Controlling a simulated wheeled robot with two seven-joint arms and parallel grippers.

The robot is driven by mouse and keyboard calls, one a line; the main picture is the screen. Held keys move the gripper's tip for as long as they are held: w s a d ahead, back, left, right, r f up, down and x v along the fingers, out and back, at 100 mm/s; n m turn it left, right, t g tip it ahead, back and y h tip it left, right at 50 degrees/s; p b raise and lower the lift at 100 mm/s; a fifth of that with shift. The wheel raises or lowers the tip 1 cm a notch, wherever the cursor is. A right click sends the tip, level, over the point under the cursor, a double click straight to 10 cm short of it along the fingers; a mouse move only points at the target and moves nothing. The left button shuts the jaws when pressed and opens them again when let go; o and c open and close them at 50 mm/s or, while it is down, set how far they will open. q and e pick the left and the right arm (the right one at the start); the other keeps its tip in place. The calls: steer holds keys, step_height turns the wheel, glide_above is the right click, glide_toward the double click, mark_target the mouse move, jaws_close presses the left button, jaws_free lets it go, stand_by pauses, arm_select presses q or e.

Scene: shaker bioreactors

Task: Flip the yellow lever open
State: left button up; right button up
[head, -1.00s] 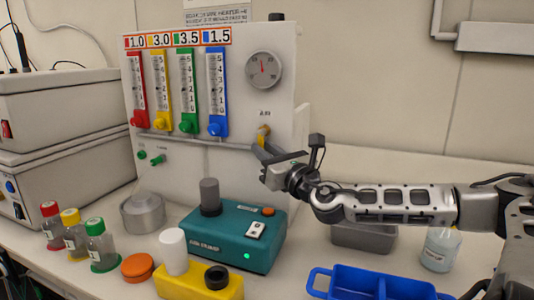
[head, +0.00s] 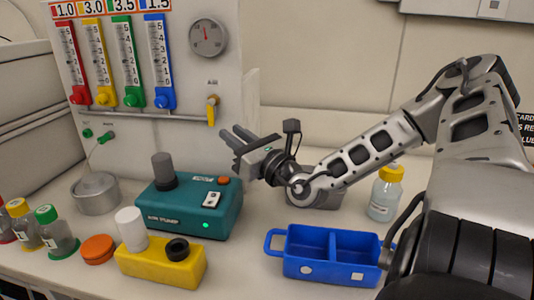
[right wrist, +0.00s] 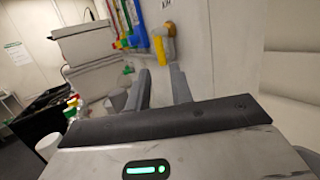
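The yellow lever (head: 212,108) is on the panel below the round gauge, at the right end of the grey pipe. It hangs about upright, pointing down from its pivot. It also shows in the right wrist view (right wrist: 163,45), just beyond the fingertips. My right gripper (head: 232,136) is below and a little right of the lever, apart from it. Its two fingers stand apart with nothing between them; the right wrist view shows the gap (right wrist: 162,75). My left gripper is not in view.
A blue two-part bin (head: 297,268), a yellow block (head: 150,272) and a yellow-capped bottle (head: 383,205) stand on the bench. Several capped bottles and a metal pot (head: 95,198) are at the left.

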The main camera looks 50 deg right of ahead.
steer(key=v, duration=0.9)
steer(key=shift+b, duration=0.35)
